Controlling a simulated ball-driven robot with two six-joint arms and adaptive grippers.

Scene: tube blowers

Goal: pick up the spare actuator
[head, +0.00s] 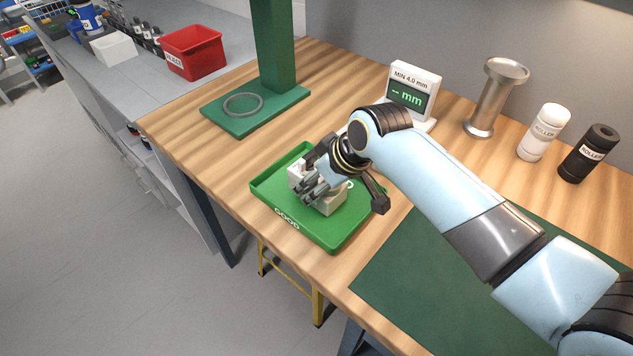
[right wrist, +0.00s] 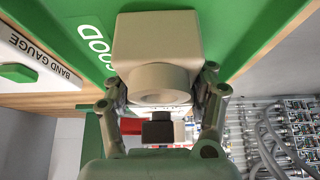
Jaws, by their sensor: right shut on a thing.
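The spare actuator (head: 330,203), a pale cream block, is in or just over the green tray (head: 337,244) marked GOOD. My right gripper (head: 314,188) reaches in from the right and covers part of it. In the right wrist view the block (right wrist: 157,40) has a round collar facing the camera. The fingers of my right gripper (right wrist: 162,85) are shut on it, one on each side of the collar. I cannot tell whether the block touches the tray floor. My left gripper is out of view.
A green stand (head: 272,45) with a grey ring (head: 243,104) on its base is behind the tray. A display (head: 410,92) stands behind my arm. A metal spool (head: 492,98) and two rollers (head: 543,133) stand at right. A green mat (head: 430,285) lies in front.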

